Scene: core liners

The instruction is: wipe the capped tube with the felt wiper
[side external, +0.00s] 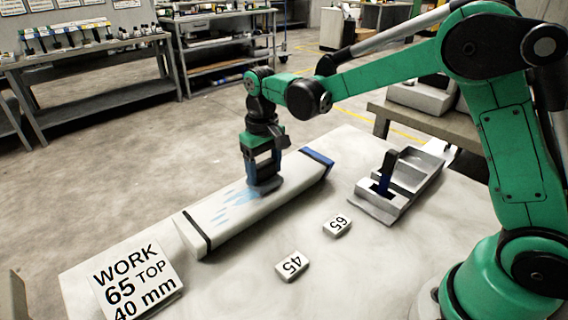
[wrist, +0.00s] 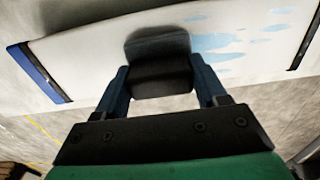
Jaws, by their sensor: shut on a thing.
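The capped tube (side external: 222,218) is a long pale body lying across the table, with a blue band at its far right end and a black band near its left end. Light blue smears mark its upper face around the middle; they also show in the wrist view (wrist: 225,57). My gripper (side external: 263,170) is over the tube's middle, pointing down, shut on the dark grey felt wiper (wrist: 160,62). In the side view the wiper's base (side external: 265,186) appears to rest on the tube's top beside the smears; exact contact is hard to tell.
A grey tray (side external: 420,180) with a dark blue-handled tool (side external: 386,172) stands to the right. Small blocks marked 65 (side external: 337,224) and 45 (side external: 292,265) lie in front of the tube. A sign (side external: 135,280) reads "WORK 65 TOP 40 mm".

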